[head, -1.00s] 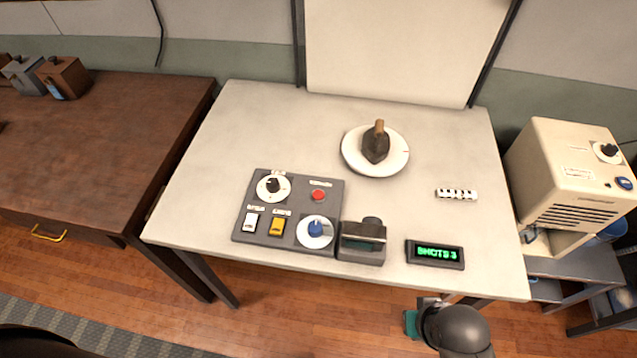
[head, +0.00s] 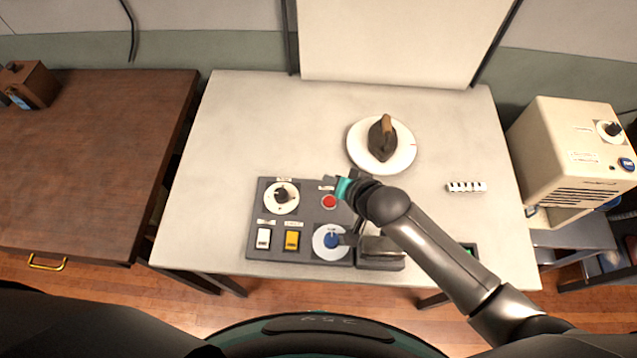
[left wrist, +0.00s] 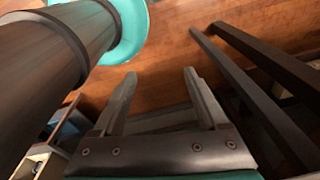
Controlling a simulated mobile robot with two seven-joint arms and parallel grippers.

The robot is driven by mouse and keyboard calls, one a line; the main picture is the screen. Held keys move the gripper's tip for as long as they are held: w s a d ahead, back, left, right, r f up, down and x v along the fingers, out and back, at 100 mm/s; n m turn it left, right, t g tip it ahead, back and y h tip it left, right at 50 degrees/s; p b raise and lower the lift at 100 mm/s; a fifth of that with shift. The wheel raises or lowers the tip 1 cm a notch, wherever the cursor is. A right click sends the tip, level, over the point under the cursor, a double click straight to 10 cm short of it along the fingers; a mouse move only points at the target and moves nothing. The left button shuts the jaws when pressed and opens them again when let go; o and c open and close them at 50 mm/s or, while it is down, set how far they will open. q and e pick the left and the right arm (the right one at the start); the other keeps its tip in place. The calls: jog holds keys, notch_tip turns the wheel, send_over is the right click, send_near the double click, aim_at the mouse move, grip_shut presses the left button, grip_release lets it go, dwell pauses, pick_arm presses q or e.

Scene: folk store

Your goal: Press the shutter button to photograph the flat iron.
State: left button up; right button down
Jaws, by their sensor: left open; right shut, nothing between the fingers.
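The flat iron (head: 382,138), dark with a brown handle, stands on a white round plate (head: 357,158) at the back of the pale table. A grey control panel (head: 307,234) lies at the front, with a red round button (head: 330,202); its label is too small to read. My right gripper (head: 331,181) is shut and empty, just behind the red button in the picture. I cannot tell its height above the panel. My left gripper (left wrist: 157,78) is open and empty in the left wrist view, with floor and table legs beyond.
The panel also holds a black-and-white dial (head: 281,196), a white switch (head: 263,238), a yellow switch (head: 292,240) and a blue knob (head: 331,241). A striped block (head: 466,187) lies right.

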jog(key=b, duration=0.8)
send_over(331, 205)
notch_tip(331, 205, down, 8)
jog(key=shift+r, duration=0.1)
jog(key=shift+f, duration=0.5)
pick_arm(q)
notch_tip(331, 205, down, 8)
jog(key=s+d, duration=0.1)
jog(key=s, duration=0.1)
jog(key=shift+f, duration=0.25)
jog(key=shift+s, duration=0.1)
dwell(0.5)
pick_arm(e)
jog(key=shift+f, duration=0.1)
pick_arm(q)
jog(key=shift+f+b, duration=0.15)
jog(key=shift+b, duration=0.2)
pick_arm(e)
jog(key=shift+f, duration=0.3)
